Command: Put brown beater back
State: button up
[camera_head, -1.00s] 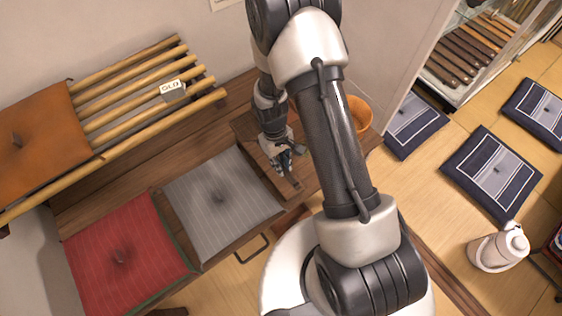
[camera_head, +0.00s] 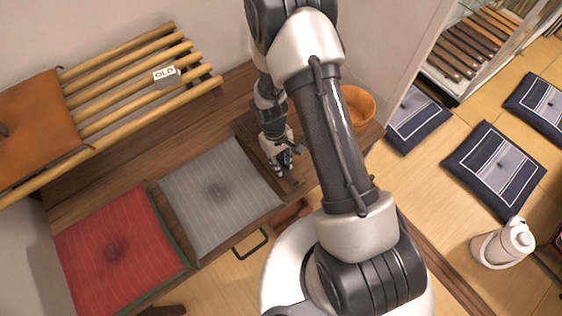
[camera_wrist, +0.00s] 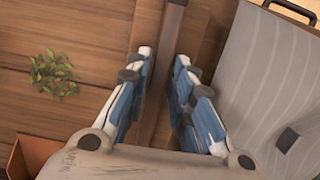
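A dark brown bar, which looks like the brown beater (camera_wrist: 173,30), lies on a wooden surface below my gripper. In the wrist view, my gripper (camera_wrist: 163,60) has its blue-padded fingers on either side of the bar, with some gap between them, so it is open around it. Contact with the bar cannot be told. In the head view, my gripper (camera_head: 284,165) is low over the right end of the bench, and the bar is mostly hidden by it. Several brown bars (camera_head: 470,45) lie in a row in a glass-sided case at the upper right.
A grey cushion (camera_head: 208,210) lies just left of my gripper, with a red cushion (camera_head: 125,235) beyond. An orange bin (camera_head: 358,104) stands behind my arm. Blue floor cushions (camera_head: 497,160) and a white jug (camera_head: 502,245) are at the right. A small green plant (camera_wrist: 52,75) shows in the wrist view.

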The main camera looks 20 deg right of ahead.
jog(key=o, duration=0.3)
jog(key=r, duration=0.4)
jog(key=w+r, duration=0.1)
jog(key=r, duration=0.3)
jog(key=w+r, duration=0.1)
jog(key=r, duration=0.2)
jog(key=shift+a+r, duration=0.35)
jog(key=shift+r, duration=0.05)
jog(key=shift+r, duration=0.1)
jog(key=s+r+m+t, duration=0.1)
jog(key=s+r+t, duration=0.15)
jog(key=r, duration=0.75)
jog(key=s+r+m+t, duration=0.1)
jog(key=s+r, duration=0.3)
jog(key=r, duration=0.6)
jog(key=s+r+t, duration=0.1)
jog(key=s+r, duration=0.1)
jog(key=s, duration=0.2)
jog(key=s+r+m+t, duration=0.1)
jog(key=s+r, duration=0.2)
jog(key=s+r+t, duration=0.1)
jog(key=s+r, duration=0.1)
jog(key=s, duration=0.2)
jog(key=shift+s+d+r+m+y, duration=0.15)
jog(key=shift+s+d+m+y, duration=0.15)
jog(key=shift+y, duration=0.1)
